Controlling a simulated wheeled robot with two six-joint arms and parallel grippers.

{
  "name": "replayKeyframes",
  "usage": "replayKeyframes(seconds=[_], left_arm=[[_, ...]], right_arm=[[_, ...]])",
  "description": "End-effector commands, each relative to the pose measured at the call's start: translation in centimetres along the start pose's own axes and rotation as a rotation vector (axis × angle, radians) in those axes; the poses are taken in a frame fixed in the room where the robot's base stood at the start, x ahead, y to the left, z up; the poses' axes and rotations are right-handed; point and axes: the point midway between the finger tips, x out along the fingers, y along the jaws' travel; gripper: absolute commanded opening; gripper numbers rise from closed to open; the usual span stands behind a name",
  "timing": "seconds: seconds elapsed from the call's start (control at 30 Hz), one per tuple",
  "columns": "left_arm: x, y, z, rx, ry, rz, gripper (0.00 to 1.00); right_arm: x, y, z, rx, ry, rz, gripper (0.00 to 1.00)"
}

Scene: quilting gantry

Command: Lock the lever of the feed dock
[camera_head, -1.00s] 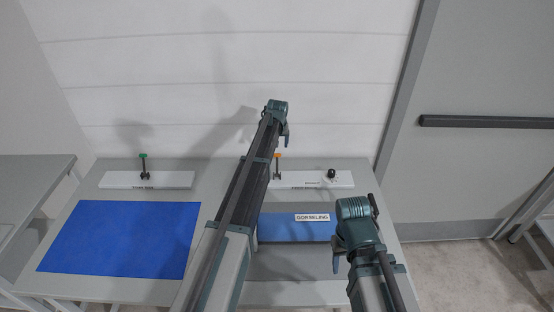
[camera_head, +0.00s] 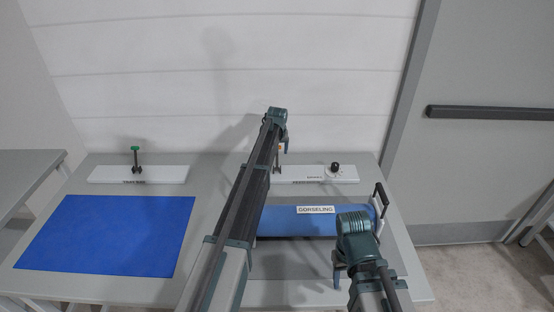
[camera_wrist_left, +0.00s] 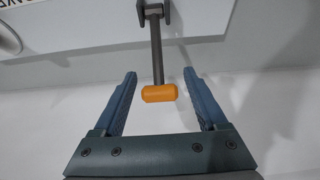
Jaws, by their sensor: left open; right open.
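The feed dock is a white plate (camera_head: 312,181) at the back right of the table, with a label on its front edge. Its lever (camera_head: 277,172) stands on the plate, its top largely covered by my left gripper (camera_head: 285,146) in the head view. In the left wrist view, the lever's orange grip (camera_wrist_left: 159,93) and dark shaft (camera_wrist_left: 157,50) sit between the two spread fingers of my left gripper (camera_wrist_left: 159,84), apart from both. My right gripper (camera_head: 339,274) is open and low over the table's front, before the blue roll.
A blue roll (camera_head: 285,220) labelled GORSELING lies before the dock, with a black handle (camera_head: 382,197) at its right end. A black knob (camera_head: 334,169) is on the dock. At left are a flat blue sheet (camera_head: 105,235) and a second white plate (camera_head: 110,174) with a green-topped lever (camera_head: 136,158).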

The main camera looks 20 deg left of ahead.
Motion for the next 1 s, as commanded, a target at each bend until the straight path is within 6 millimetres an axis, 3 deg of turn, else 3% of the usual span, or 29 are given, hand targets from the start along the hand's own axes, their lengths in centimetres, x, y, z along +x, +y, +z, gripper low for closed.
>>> replayKeyframes(seconds=[0.1,0.43,0.83,1.0], left_arm=[[1.31,0.00,0.05,0.000,0.000,0.000,0.75],[1.30,0.00,-0.02,0.000,0.000,0.000,0.73],[1.31,0.01,0.00,0.000,0.000,0.000,0.01],[1.31,0.01,0.00,0.000,0.000,0.000,0.00]], right_arm=[[1.23,-0.12,-0.07,0.000,0.000,0.000,0.54],[1.19,-0.11,-0.07,0.000,0.000,0.000,0.54],[1.20,-0.11,-0.07,0.000,0.000,0.000,0.54],[1.20,-0.11,-0.07,0.000,0.000,0.000,0.54]])
